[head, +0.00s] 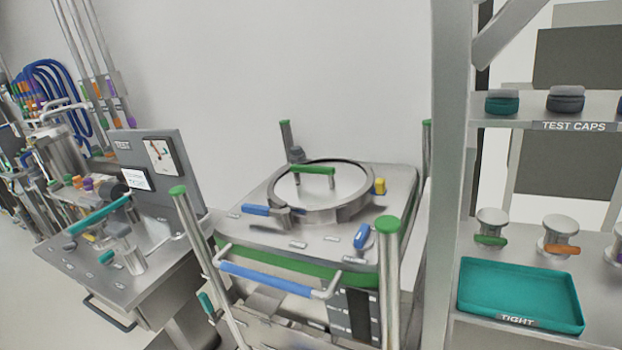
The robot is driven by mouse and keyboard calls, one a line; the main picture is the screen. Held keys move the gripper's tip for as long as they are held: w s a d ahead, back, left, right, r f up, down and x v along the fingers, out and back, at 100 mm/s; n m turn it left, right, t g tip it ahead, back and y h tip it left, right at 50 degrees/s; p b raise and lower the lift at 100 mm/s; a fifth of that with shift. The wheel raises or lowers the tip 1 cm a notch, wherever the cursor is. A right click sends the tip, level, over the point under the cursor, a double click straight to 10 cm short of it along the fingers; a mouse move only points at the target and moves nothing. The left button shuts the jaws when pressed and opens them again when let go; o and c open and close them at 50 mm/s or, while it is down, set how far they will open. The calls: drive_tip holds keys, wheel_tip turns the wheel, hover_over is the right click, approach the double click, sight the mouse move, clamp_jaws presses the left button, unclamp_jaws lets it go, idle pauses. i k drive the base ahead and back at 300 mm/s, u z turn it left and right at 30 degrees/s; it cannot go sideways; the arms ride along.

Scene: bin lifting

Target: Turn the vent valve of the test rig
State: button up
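The test rig (120,285) is a grey metal bench at the left in the head view. Its upright panel (172,200) reads "TEST" and carries a round-dial gauge (160,157) with a red needle and a small white display (138,181). A long teal lever (98,216) slants over the bench top. A small teal handle (106,257) sits nearer the front edge, by a metal cylinder (134,260). The labels are too small to read, so I cannot tell which handle is the vent valve. My gripper is not in view.
A metal bin cart (325,245) with a round lid ring, green-capped posts and a blue push bar (278,279) stands in the middle. A shelf rack at right holds test caps and a teal tray (520,318) marked "TIGHT". Hoses hang at far left.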

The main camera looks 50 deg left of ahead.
sight(106, 259)
drive_tip(key=u, duration=2.45)
drive_tip(key=i, duration=2.5)
drive_tip(key=z, duration=0.15)
